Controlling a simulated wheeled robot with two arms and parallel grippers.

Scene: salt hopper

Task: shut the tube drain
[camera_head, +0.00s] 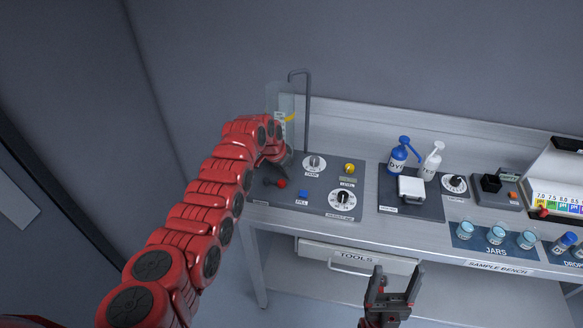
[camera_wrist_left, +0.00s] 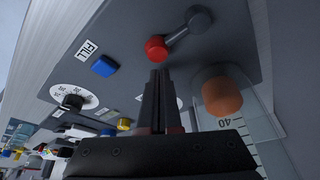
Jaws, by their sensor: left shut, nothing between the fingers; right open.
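The drain lever, with its red knob (camera_head: 281,183), lies on the grey control panel at the left end of the bench. In the left wrist view the red knob (camera_wrist_left: 156,48) sits on a grey arm running to a round pivot (camera_wrist_left: 199,18). My left gripper (camera_head: 287,164) is shut and empty. Its fingertips (camera_wrist_left: 160,76) point at the red knob, close to it; I cannot tell whether they touch. The clear tube (camera_head: 272,96) stands behind my left arm, partly hidden. Its scale and an orange part (camera_wrist_left: 222,95) show in the left wrist view. My right gripper (camera_head: 396,275) is open and empty, in front of the bench.
The panel also holds a blue FILL button (camera_head: 303,194), white dials (camera_head: 342,201) and a yellow knob (camera_head: 349,168). A tall bent pipe (camera_head: 307,110) rises behind. Bottles (camera_head: 399,160), a scale (camera_head: 411,189) and jars (camera_head: 496,233) stand to the right.

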